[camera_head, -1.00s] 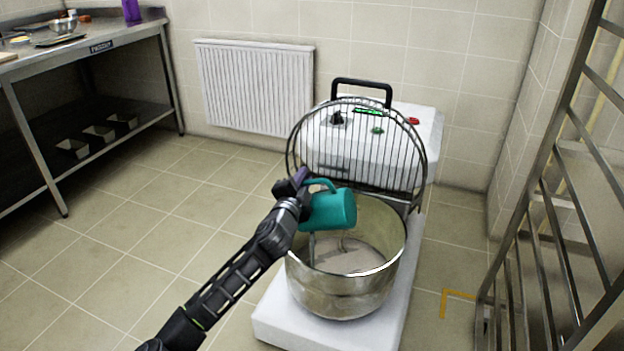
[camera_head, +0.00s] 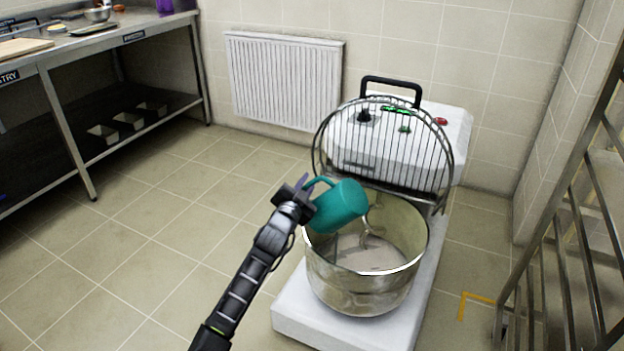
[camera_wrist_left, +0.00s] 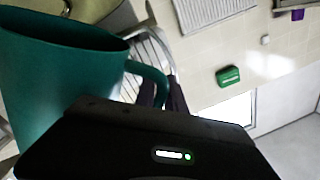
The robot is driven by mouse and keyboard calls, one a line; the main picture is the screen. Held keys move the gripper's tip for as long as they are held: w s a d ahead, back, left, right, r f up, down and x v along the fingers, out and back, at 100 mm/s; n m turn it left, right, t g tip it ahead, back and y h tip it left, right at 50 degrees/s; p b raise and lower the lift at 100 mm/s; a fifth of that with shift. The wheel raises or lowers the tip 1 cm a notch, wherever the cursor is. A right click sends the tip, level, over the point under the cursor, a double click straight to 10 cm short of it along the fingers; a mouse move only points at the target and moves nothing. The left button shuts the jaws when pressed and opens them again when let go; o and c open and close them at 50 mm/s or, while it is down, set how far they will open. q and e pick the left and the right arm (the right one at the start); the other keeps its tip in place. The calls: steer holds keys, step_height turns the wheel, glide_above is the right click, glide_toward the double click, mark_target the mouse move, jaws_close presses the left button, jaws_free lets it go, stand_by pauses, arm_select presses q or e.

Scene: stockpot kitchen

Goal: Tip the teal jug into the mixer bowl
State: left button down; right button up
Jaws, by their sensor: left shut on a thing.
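The teal jug (camera_head: 341,206) is held above the left part of the mixer bowl (camera_head: 372,289), tilted with its mouth down and to the right. My left gripper (camera_head: 302,195) is shut on the jug's handle side, left of the jug body. In the left wrist view the teal jug (camera_wrist_left: 62,75) fills the left side, with its handle (camera_wrist_left: 150,78) beside my gripper's dark fingers (camera_wrist_left: 165,98). The steel bowl is open on top and has pale contents at its bottom. I cannot see any stream from the jug. My right gripper is not in view.
The mixer's raised wire guard (camera_head: 385,150) stands behind the bowl, close to the jug. The white mixer body (camera_head: 440,140) is behind it. A steel rack (camera_head: 570,240) stands at right, a steel worktable (camera_head: 100,55) at left. The floor left of the mixer is clear.

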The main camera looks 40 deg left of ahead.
arm_select(q)
steer(key=shift+s+a+f, duration=0.1)
steer(key=shift+a+f, duration=0.05)
steer(key=shift+a, duration=0.1)
steer(key=shift+n, duration=0.5)
steer(key=shift+n+b, duration=0.7)
steer(key=shift+b, duration=0.65)
steer(key=shift+d, duration=0.1)
stand_by(1.9)
